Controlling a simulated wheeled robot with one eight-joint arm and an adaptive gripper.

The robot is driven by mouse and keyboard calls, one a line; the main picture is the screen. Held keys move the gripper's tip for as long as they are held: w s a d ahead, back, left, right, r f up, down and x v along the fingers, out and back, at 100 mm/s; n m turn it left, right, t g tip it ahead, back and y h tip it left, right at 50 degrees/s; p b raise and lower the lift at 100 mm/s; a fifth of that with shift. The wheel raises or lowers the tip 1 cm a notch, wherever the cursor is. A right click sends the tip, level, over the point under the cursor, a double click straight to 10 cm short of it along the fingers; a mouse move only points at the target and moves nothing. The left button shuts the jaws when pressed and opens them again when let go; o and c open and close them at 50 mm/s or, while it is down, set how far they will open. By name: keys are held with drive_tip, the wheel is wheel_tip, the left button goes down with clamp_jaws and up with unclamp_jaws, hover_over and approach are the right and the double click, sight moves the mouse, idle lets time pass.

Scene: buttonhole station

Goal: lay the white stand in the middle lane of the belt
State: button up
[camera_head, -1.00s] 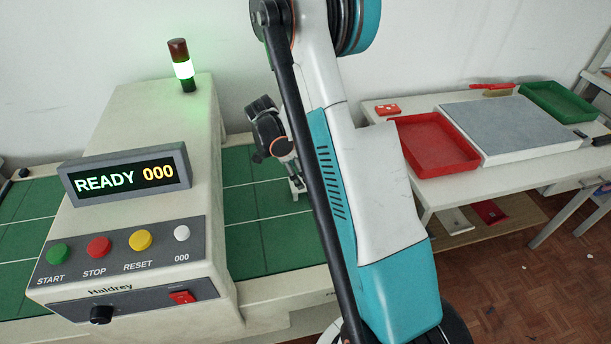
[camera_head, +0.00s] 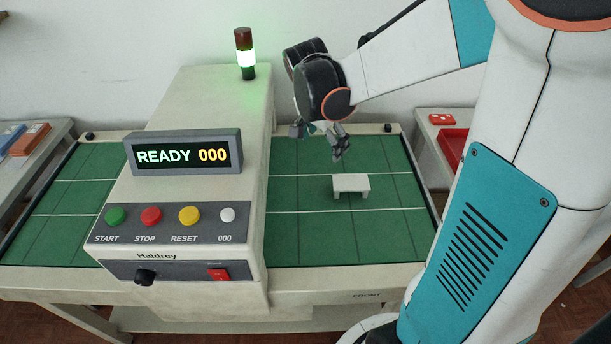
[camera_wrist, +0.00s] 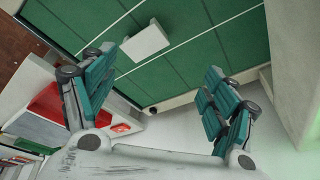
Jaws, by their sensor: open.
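The white stand (camera_head: 351,183) is a small flat-topped table with short legs. It stands upright on the green belt (camera_head: 300,240), right of the machine housing, between the two white lines that bound the middle lane. In the wrist view the stand (camera_wrist: 145,41) shows from above, beyond the fingers and beside a white line. My gripper (camera_head: 325,139) is above the belt, behind the stand in the head view, and apart from it. Its teal-padded fingers (camera_wrist: 158,97) are spread wide with nothing between them.
The machine housing (camera_head: 205,100) with its READY 000 display (camera_head: 184,154) and lit signal lamp (camera_head: 245,55) stands left of the stand. A red tray (camera_head: 452,148) is partly hidden behind my arm at right. The belt around the stand is clear.

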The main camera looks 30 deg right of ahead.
drive_tip(key=s+a+r+n+t+y, duration=0.1)
drive_tip(key=s+a+r+n+t, duration=0.2)
drive_tip(key=s+a+n, duration=0.3)
drive_tip(key=s+a+r+n+t+y, duration=0.2)
drive_tip(key=s+a+r+n, duration=0.2)
drive_tip(key=s+a+n, duration=0.3)
drive_tip(key=s+n, duration=0.1)
drive_tip(key=s, duration=0.1)
drive_tip(key=shift+s+a+r+n+t, duration=0.2)
drive_tip(key=shift+s+r+n+t, duration=0.1)
drive_tip(key=shift+r+t, duration=0.1)
